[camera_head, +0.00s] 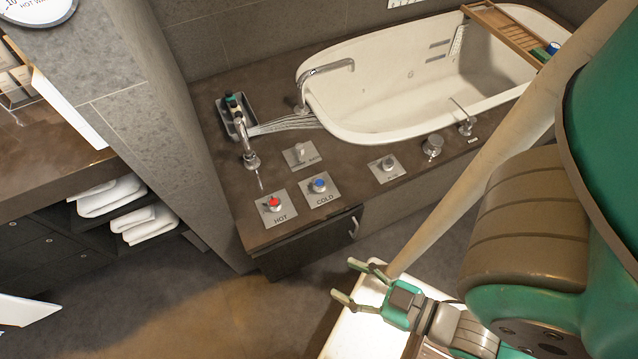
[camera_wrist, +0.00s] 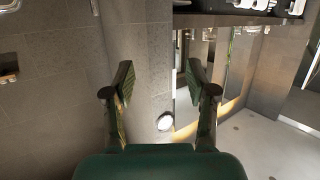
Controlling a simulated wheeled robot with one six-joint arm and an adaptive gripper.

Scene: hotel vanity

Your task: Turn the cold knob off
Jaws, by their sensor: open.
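The cold knob (camera_head: 319,185) is blue and sits on a square plate marked COLD, on the brown vanity top in the head view. The hot knob (camera_head: 274,204) is red and sits on its own plate to the left, marked HOT. My gripper (camera_head: 353,282) is open and empty, below and to the right of the cold knob in the picture, out past the counter's front edge and apart from it. In the wrist view my gripper's two fingers (camera_wrist: 160,88) are spread with nothing between them. The cold knob does not show in the wrist view.
A faucet (camera_head: 249,150) stands behind the knobs, with another knob plate (camera_head: 300,155) close by. Another plated knob (camera_head: 388,166) and a round knob (camera_head: 432,147) lie to the right, before the bathtub (camera_head: 400,90). A cabinet door (camera_head: 305,243) with a handle is below the counter.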

